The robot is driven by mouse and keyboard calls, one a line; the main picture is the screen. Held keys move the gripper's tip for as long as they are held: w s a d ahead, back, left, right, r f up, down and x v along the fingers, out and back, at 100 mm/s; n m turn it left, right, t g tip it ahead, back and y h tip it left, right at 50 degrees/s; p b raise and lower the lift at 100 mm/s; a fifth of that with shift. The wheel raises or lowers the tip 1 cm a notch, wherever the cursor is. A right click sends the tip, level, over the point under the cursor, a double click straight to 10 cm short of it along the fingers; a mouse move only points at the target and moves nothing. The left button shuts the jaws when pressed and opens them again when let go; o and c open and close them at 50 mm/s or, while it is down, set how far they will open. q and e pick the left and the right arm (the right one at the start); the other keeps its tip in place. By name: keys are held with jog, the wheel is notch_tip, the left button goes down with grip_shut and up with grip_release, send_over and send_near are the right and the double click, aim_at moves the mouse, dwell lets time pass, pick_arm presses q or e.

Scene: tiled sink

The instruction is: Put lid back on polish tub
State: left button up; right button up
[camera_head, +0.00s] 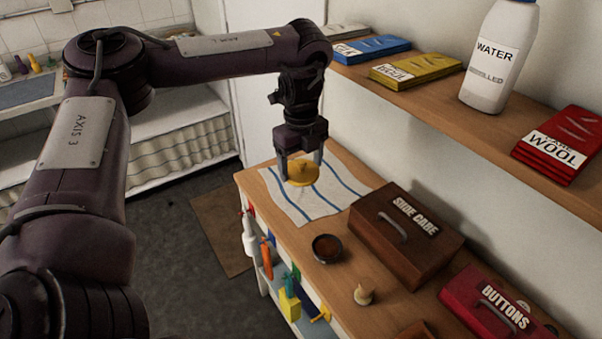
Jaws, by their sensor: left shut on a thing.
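My left gripper (301,165) points down over the far end of the wooden bench and is shut on a round yellow lid (303,175). The lid is held over a white cloth with blue stripes; I cannot tell whether it touches the cloth. The open polish tub (327,248), a dark round tin with brown polish inside, stands on the bench nearer to me, to the right of and below the lid in the picture. It is apart from the lid. My right gripper is not in view.
The striped cloth (336,190) lies flat on the bench. A brown shoe care box (385,245) stands right of the tub, with a red buttons box (475,305) nearer. A small pale knobbed object (363,293) stands near the tub. A shelf above holds a water bottle (496,60) and wool packets.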

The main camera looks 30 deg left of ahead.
pick_arm(q)
jog(key=shift+d+r, duration=0.15)
jog(key=shift+d, duration=0.05)
jog(key=s+d+f+m, duration=0.1)
jog(key=d+f+m, duration=0.1)
jog(key=d+f, duration=0.1)
jog(key=s+d+f+m+p, duration=0.1)
jog(key=d+f+m, duration=0.1)
jog(key=f, duration=0.4)
jog(key=s+d+f+m, duration=0.1)
jog(key=d+f+m, duration=0.1)
jog(key=d+f, duration=0.2)
jog(key=shift+s+d+f, duration=0.35)
jog(key=shift+d+f, duration=0.05)
jog(key=shift+f, duration=0.95)
dwell(0.5)
jog(key=shift+f, duration=0.1)
dwell(0.6)
dwell(0.6)
